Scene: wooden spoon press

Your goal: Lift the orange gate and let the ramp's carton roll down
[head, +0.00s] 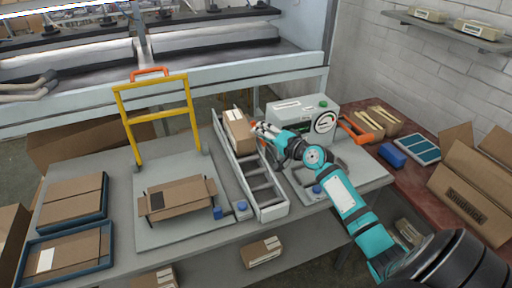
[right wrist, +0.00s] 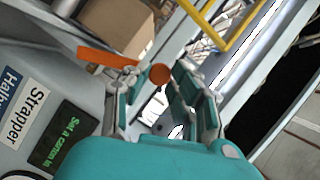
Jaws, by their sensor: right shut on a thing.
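The ramp (head: 275,211) is a pale sloping roller chute in the middle of the bench. A brown carton (head: 238,131) sits at its upper end; it also shows in the right wrist view (right wrist: 117,22). My right gripper (head: 257,128) is just right of this carton. In the right wrist view the orange gate (right wrist: 105,57) is a flat bar beside the carton, with a round orange knob (right wrist: 160,74) between the fingers of my right gripper (right wrist: 158,88). The gripper is shut on the gate by this knob. In the head view the gripper mostly hides the gate. My left gripper is not in view.
A grey strapper machine (head: 300,112) with an orange handle (head: 355,130) stands right of the ramp. A yellow frame (head: 127,119) and an open flat carton (head: 178,198) are to the left. Blue-edged trays (head: 106,238) lie at the front left.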

